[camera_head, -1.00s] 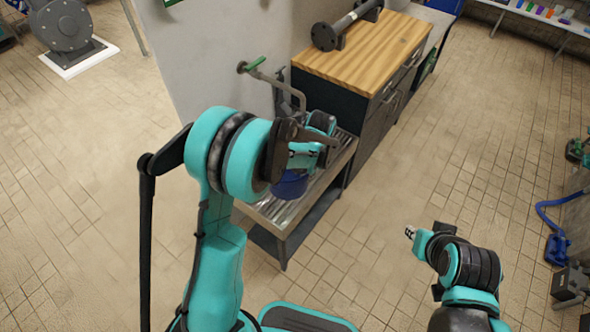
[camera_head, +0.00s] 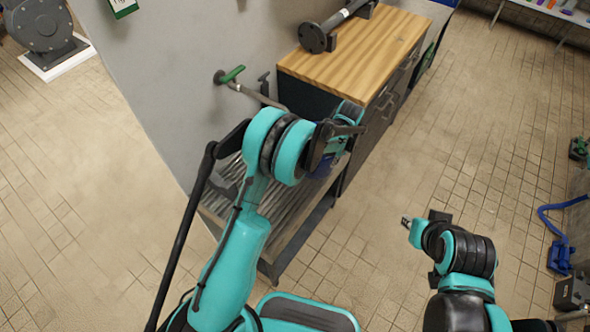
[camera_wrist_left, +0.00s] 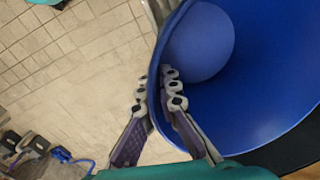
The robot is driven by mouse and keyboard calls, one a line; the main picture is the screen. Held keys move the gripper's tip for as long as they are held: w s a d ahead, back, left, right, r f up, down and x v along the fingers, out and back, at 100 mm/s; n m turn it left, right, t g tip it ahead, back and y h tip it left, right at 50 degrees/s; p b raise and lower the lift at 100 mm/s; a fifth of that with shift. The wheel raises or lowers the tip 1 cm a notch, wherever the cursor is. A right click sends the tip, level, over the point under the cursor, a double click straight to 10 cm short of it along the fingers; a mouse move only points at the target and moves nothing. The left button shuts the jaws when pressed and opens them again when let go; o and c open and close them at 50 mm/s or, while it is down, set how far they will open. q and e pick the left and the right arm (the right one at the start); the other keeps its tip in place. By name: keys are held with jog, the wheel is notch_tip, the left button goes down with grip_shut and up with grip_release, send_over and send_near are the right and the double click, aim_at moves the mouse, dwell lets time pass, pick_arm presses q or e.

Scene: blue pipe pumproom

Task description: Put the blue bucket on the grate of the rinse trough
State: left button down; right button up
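The blue bucket (camera_head: 322,168) is mostly hidden behind my left gripper (camera_head: 345,142) in the head view. In the left wrist view the bucket (camera_wrist_left: 265,80) fills the right side, and I look into it down to its round bottom. My left gripper (camera_wrist_left: 160,95) is shut on the bucket's rim, one finger inside the wall and one outside. The rinse trough (camera_head: 285,245) with its slatted grate (camera_head: 237,200) lies behind and below my left arm. The bucket is near the trough's right side; I cannot tell its height above the grate. My right gripper (camera_head: 407,221) is away over the floor.
A cabinet with a wooden top (camera_head: 360,50) stands directly beyond the trough, with a dark flanged pipe (camera_head: 335,25) on it. A green-handled tap (camera_head: 232,75) sticks out of the grey wall above the trough.

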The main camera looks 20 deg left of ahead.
pick_arm(q)
jog(key=a+f+b, duration=0.1)
jog(key=a+f, duration=0.1)
jog(key=a, duration=0.1)
jog(key=a+f+b, duration=0.1)
jog(key=a+f, duration=0.1)
jog(key=a, duration=0.2)
jog(key=a+f+b, duration=0.2)
jog(key=a, duration=0.2)
jog(key=shift+w+a+f, duration=0.2)
jog(key=shift+f, duration=0.1)
jog(key=shift+f+b, duration=0.9)
jog(key=shift+f, duration=1.05)
jog(key=shift+f, duration=0.15)
jog(key=c, duration=2)
grip_release()
jog(key=shift+o, duration=1.4)
